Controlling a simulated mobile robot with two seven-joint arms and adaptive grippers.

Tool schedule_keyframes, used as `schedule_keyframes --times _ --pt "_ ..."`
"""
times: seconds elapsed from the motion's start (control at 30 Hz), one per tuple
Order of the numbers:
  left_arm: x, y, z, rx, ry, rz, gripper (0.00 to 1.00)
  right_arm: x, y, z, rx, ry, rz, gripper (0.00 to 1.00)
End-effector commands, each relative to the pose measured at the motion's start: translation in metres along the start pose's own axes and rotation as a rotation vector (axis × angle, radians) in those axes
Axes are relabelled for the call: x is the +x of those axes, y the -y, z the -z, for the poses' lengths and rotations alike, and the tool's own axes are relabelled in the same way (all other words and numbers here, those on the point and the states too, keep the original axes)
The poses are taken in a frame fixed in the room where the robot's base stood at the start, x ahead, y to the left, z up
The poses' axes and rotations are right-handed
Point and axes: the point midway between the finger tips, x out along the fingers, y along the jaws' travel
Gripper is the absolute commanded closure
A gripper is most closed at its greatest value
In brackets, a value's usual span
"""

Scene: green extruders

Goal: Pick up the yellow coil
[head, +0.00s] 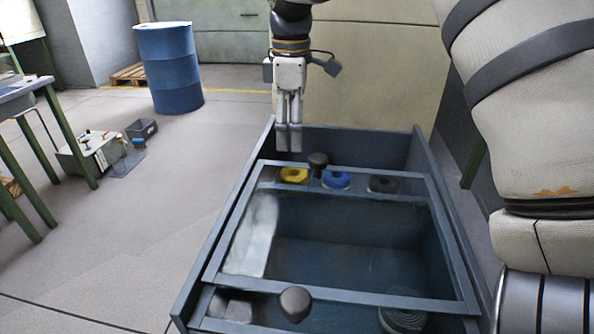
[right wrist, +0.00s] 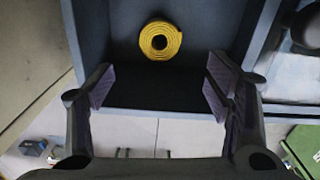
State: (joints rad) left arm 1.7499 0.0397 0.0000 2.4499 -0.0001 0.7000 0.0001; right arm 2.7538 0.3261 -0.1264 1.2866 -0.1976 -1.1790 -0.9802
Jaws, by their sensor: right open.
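The yellow coil (head: 293,179) lies flat in the blue-grey bin, near its far left corner in the head view. The right wrist view shows it whole as a wound ring (right wrist: 160,55) with a hole in its middle, beyond the fingertips. My right gripper (head: 289,140) points down at the far left end of the bin, above and apart from the coil. In the right wrist view the gripper (right wrist: 160,88) has its fingers spread, with nothing between them. My left gripper is not in view.
A blue coil (head: 336,180) and a dark coil (head: 383,185) lie to the right of the yellow one. A framed pane (head: 452,235) and dark knobs (head: 318,160) (head: 295,303) are close by. The bin walls (head: 350,137) rise around. A blue barrel (head: 170,68) stands behind left.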

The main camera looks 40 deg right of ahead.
Motion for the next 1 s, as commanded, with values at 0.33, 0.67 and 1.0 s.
schedule_keyframes --times 0.33,0.67,1.0 --pt "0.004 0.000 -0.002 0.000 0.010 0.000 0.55 0.065 0.000 -0.002 0.001 0.004 0.005 0.27" --pt "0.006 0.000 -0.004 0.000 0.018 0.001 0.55 0.112 -0.004 -0.004 0.000 0.002 0.002 0.27" --pt "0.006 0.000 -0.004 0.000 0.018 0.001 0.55 0.111 -0.005 -0.004 0.000 0.000 0.000 0.63"
